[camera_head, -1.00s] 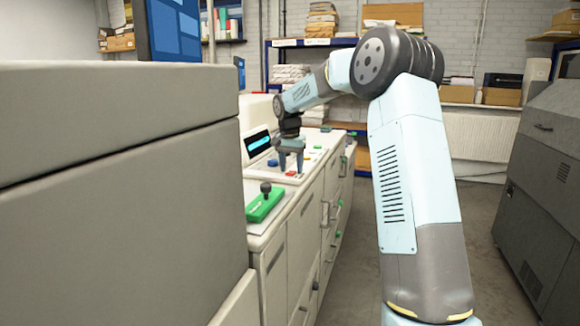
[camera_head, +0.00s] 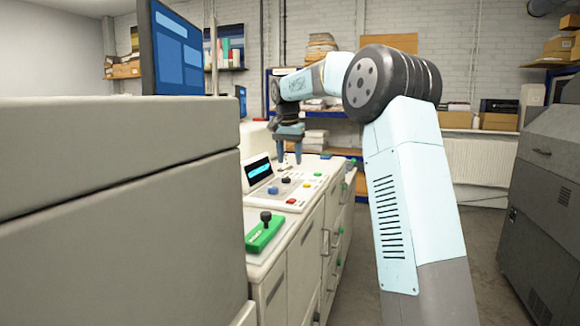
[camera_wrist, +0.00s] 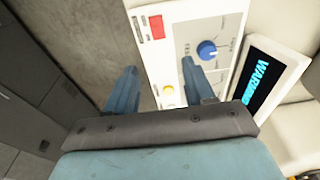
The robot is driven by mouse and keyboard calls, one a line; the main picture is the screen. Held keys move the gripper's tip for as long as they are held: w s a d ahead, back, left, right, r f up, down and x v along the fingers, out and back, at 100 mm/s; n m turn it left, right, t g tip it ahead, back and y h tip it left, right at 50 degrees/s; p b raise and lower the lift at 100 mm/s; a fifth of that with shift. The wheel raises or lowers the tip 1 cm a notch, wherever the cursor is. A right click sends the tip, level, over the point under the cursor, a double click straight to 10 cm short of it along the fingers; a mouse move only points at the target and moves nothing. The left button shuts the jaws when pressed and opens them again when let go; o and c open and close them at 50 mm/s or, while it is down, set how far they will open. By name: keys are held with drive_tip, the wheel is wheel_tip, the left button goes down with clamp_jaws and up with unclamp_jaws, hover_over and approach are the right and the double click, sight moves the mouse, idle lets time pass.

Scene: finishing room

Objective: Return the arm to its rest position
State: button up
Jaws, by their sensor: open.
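My gripper (camera_head: 289,152) is open and empty above the control panel (camera_head: 262,200) of the long cream machine. Its two blue-grey fingers point down, apart from the panel as seen in the head view. In the wrist view the spread fingers (camera_wrist: 158,88) show in front of the panel's edge.
A lit display (camera_head: 258,170) stands on the panel. A green block with a black-knobbed lever (camera_head: 264,234) is nearer. A large grey cabinet (camera_head: 120,220) fills the left, and a dark grey machine (camera_head: 543,180) stands right.

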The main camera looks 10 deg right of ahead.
drive_tip(key=shift+s+r, duration=0.1)
drive_tip(key=shift+r, duration=0.05)
drive_tip(key=s+a+r+n+t, duration=0.1)
drive_tip(key=s+r+n, duration=0.1)
drive_tip(key=s, duration=0.9)
drive_tip(key=s+a+r+n+t, duration=0.1)
drive_tip(key=s+n, duration=0.1)
drive_tip(key=s, duration=1)
drive_tip(key=s+d+f+n+t, duration=0.1)
drive_tip(key=s+f, duration=0.4)
drive_tip(key=s, duration=0.6)
drive_tip(key=s+d+f+n+t, duration=0.1)
drive_tip(key=s+f, duration=0.4)
drive_tip(key=s, duration=0.7)
drive_tip(key=shift+d+f+n+y, duration=0.4)
